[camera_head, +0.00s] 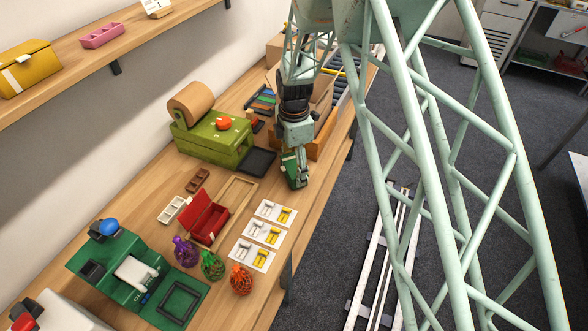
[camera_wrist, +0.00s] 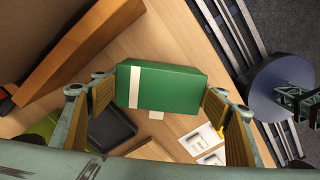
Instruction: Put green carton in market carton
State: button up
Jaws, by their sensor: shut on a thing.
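The green carton (camera_wrist: 170,92) is a closed dark green box with a pale band near one end. It lies between the two finger pads of my gripper (camera_wrist: 159,98) in the wrist view, which is shut on it. In the head view my gripper (camera_head: 294,170) hangs by the bench's right edge, where it partly hides the carton. A brown open cardboard box (camera_head: 322,92), which may be the market carton, stands farther back, beyond my gripper. My arm hides part of it, and its inside cannot be seen well.
An orange-brown wooden edge (camera_wrist: 85,52) runs beside the held carton in the wrist view. A black tray (camera_head: 257,162) and a green machine (camera_head: 214,140) stand left of my gripper. A red open carton (camera_head: 207,218), white cards (camera_head: 262,232) and net bags (camera_head: 212,265) are nearer.

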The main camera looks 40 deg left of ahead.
aim_at(294, 165)
jog(key=shift+r, duration=1.5)
jog(key=shift+s+d+r, duration=0.1)
jog(key=shift+r, duration=0.1)
jog(key=s+d, duration=0.3)
jog(key=s, duration=0.1)
jog(key=s+d+r, duration=0.1)
jog(key=s+d, duration=0.6)
jog(key=s, duration=0.1)
jog(key=shift+d+r+p, duration=0.15)
jog(key=shift+r+p, duration=0.05)
jog(key=shift+p, duration=0.1)
jog(key=shift+w, duration=0.1)
jog(key=w+d+r+m, duration=0.3)
jog(key=w+d+m, duration=1.1)
jog(key=w+d, duration=0.75)
jog(key=w+d+r+m+b, duration=0.1)
jog(key=w+d+m, duration=0.2)
jog(key=d+m, duration=0.4)
jog(key=w+d+r+m, duration=0.1)
jog(key=w+d+m, duration=0.2)
jog(key=d, duration=2.2)
jog(key=m, duration=0.5)
jog(key=shift+d+r+m+b, duration=0.25)
jog(key=shift+r+m+b, duration=0.05)
jog(key=shift+b, duration=0.1)
jog(key=shift+w+a, duration=0.15)
